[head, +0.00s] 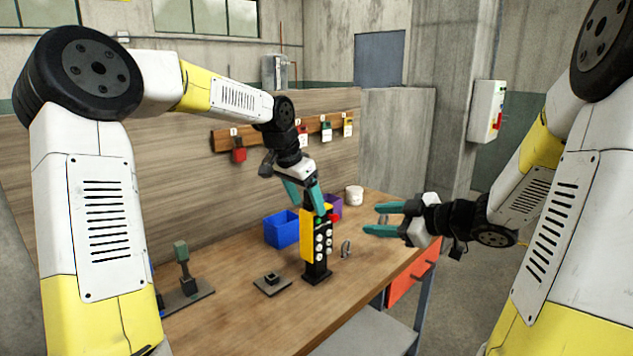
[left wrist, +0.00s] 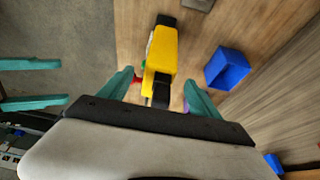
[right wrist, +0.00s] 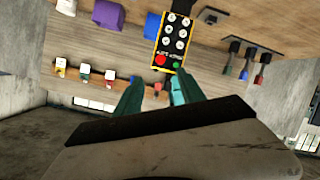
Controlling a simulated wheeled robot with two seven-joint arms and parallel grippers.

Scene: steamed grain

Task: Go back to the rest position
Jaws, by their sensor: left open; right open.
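My left gripper (head: 304,196) is open above the workbench, right at the top of a yellow and black control box. The control box (head: 308,236) stands upright on a black base, with several pale knobs and a red and a green button. In the left wrist view the yellow box (left wrist: 162,52) lies between and beyond the open teal fingers (left wrist: 160,85); I cannot tell if they touch it. My right gripper (head: 380,220) is open and empty, to the right of the box near the bench's right end. The right wrist view shows the box's knob face (right wrist: 174,42) beyond its fingers (right wrist: 155,95).
A blue bin (head: 283,230), a purple bin (head: 333,206) and a white pot (head: 354,195) stand behind the box. A small black block on a plate (head: 272,284) and a green-topped stand (head: 183,270) are at the left. Padlocks hang on a wooden rail (head: 222,140).

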